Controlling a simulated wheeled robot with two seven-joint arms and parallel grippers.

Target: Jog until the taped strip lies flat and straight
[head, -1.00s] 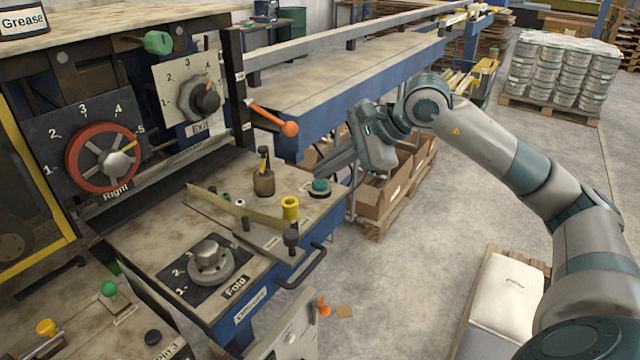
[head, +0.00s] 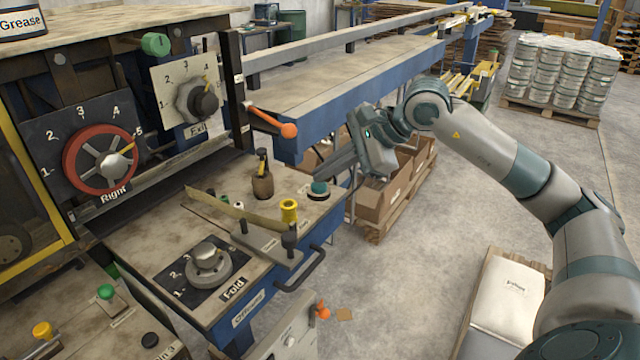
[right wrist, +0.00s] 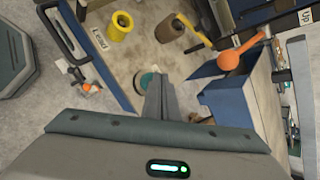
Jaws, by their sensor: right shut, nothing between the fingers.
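A tan strip (head: 225,207) lies slantwise across the worn bench plate, its left end slightly raised and its right end by a small clamp-like bar (head: 267,243). Whether it is fully flat is hard to tell. A teal push button (head: 318,188) sits at the bench's right corner. It also shows in the right wrist view (right wrist: 147,80), partly hidden by my fingers. My right gripper (head: 318,174) is shut and empty, its fingertips just above or at the button; contact cannot be told. The right wrist view shows the shut fingers too (right wrist: 156,82). My left gripper is out of view.
A brown bottle-shaped handle (head: 262,182) and a yellow spool-like knob (head: 289,210) stand near the button. An orange-tipped lever (head: 288,130) sticks out above. The Fold dial (head: 208,262) is in front.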

